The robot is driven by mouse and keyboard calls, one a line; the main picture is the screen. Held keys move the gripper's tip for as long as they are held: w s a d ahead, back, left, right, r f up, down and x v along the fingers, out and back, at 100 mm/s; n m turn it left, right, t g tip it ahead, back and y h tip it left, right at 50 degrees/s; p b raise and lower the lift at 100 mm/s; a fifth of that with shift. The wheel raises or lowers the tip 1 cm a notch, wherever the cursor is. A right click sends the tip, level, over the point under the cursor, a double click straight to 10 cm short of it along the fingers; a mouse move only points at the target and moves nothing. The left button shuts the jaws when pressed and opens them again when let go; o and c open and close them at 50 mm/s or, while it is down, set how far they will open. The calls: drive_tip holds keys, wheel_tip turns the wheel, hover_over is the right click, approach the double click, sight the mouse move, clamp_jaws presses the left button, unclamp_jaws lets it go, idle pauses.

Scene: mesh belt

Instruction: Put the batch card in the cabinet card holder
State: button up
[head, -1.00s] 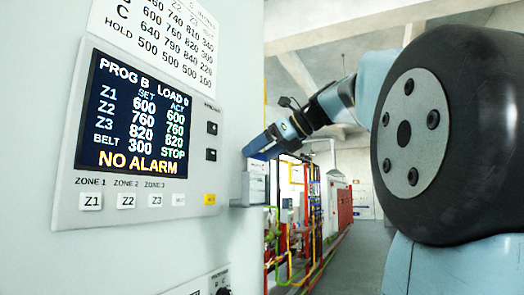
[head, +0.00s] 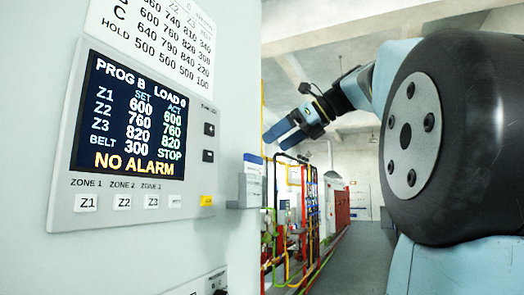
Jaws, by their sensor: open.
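The cabinet card holder (head: 250,190) is a small pale box on the right edge of the grey cabinet, above a small ledge. A pale piece with a blue upper strip (head: 252,159) shows at its top. It looks like the batch card standing in the holder, but it is too small to be sure how deep it sits. My gripper (head: 274,141) is above and to the right of the holder, apart from it. Its two blue fingers are spread, with nothing seen between them.
The cabinet's control panel (head: 130,130) fills the left, with a lit screen reading NO ALARM and a row of zone buttons. A printed sheet (head: 150,30) is above it. Pipes and red units (head: 305,195) stand behind. Open floor (head: 350,255) lies to the right.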

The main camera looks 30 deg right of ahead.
drive_tip(key=v, duration=0.6)
drive_tip(key=shift+s, duration=0.2)
drive_tip(key=shift+d+r, duration=0.1)
drive_tip(key=shift+d, duration=0.05)
